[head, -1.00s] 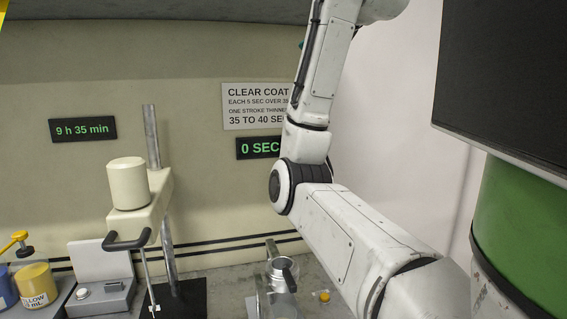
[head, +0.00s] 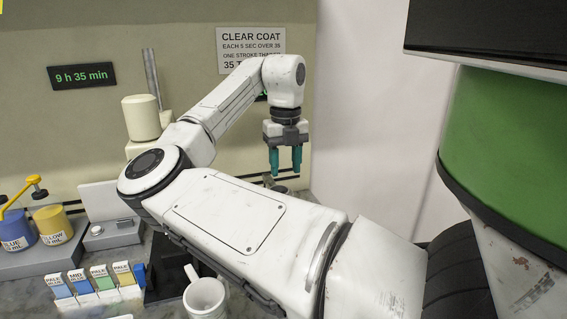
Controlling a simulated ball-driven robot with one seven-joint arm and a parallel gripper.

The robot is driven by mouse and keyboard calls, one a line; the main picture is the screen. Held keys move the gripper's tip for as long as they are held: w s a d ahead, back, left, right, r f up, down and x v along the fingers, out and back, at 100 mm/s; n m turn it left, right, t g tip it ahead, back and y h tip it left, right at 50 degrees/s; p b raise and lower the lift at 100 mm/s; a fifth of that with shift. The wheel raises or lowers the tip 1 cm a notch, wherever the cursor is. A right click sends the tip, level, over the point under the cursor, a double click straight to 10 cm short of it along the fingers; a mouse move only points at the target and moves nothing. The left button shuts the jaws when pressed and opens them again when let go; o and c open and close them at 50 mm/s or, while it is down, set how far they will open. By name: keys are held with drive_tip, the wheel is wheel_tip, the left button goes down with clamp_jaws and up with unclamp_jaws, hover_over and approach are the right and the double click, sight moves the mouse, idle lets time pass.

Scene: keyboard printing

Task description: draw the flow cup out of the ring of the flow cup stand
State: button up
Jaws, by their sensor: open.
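My gripper (head: 285,171) points straight down with its two teal fingers apart and nothing between them. The flow cup (head: 280,188), a small metal cup, shows only as a sliver just below the fingertips. My own forearm hides most of the flow cup and its stand, including the ring. I cannot tell how far above the cup the fingertips are, or whether they touch it.
A white mug (head: 206,298) stands in front of my arm. Several colour cards (head: 95,285) stand at the lower left, near the blue tub (head: 18,232) and yellow tub (head: 52,226). A cream-coloured machine (head: 141,117) stands at the back left.

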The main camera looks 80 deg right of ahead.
wheel_tip(320, 180, down, 10)
drive_tip(key=shift+f+p, duration=0.25)
drive_tip(key=shift+p, duration=0.65)
drive_tip(key=shift+c, duration=0.5)
clamp_jaws()
drive_tip(key=shift+c, duration=2.1)
unclamp_jaws()
clamp_jaws()
drive_tip(key=shift+r, duration=0.2)
drive_tip(key=shift+r+p, duration=2.2)
drive_tip(key=shift+r, duration=0.65)
